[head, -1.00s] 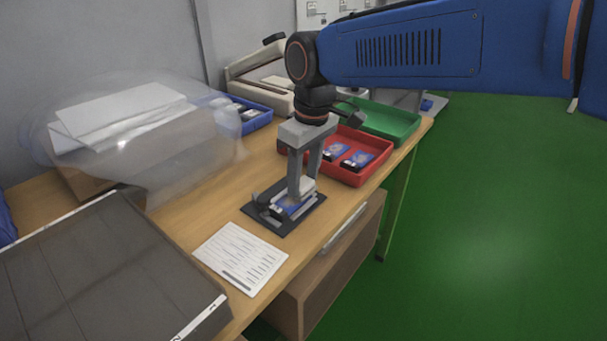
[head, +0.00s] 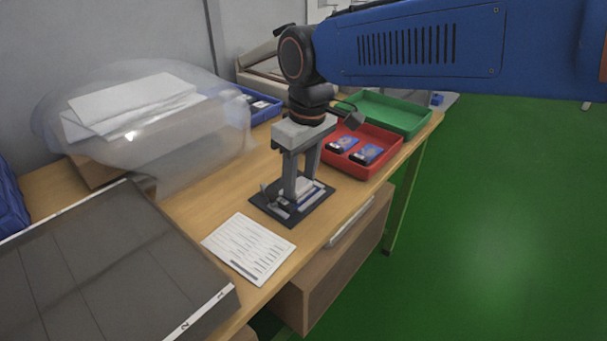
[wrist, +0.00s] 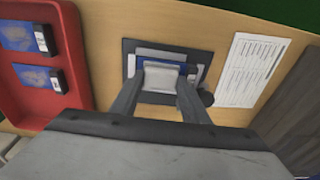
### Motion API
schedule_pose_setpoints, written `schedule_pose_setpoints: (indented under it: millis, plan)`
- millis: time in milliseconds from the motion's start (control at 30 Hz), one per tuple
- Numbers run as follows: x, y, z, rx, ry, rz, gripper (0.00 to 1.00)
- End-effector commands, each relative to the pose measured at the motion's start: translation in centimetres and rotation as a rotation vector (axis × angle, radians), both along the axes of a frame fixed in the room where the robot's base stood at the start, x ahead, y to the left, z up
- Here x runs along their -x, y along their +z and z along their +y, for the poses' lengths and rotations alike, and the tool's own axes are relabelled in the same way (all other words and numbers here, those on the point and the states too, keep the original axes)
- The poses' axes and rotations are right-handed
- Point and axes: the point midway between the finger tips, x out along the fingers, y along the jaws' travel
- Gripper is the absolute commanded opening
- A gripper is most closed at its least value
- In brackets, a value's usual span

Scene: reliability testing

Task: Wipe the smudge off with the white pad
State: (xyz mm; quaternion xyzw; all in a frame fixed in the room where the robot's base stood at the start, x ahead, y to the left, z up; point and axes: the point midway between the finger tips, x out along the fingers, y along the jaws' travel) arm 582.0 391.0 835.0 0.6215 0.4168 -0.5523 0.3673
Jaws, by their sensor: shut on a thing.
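My gripper (head: 297,188) points down over a dark fixture plate (head: 292,219) near the table's front edge. In the wrist view my gripper (wrist: 162,82) is shut on the white pad (wrist: 163,75), which lies between its fingertips. The pad is over a blue and light-grey device on the dark plate (wrist: 200,46); blue shows around the pad's edges. I cannot tell whether the pad touches the device. No smudge can be made out; the pad and fingers cover much of the device.
A red tray (head: 383,168) with two blue devices and a green tray (head: 408,124) stand behind. A printed sheet (head: 248,248) lies in front. A dark panelled box (head: 100,270) and a clear bag with white sheets (head: 135,92) are at left.

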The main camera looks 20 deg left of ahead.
Motion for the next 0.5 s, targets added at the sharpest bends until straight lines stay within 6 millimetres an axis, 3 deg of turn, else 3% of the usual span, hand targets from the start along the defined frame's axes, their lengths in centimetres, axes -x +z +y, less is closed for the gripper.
schedule_pose_setpoints:
  millis: [500]
  plan:
    - [3.4,-0.5,1.2,0.004,0.005,0.01,0.23]
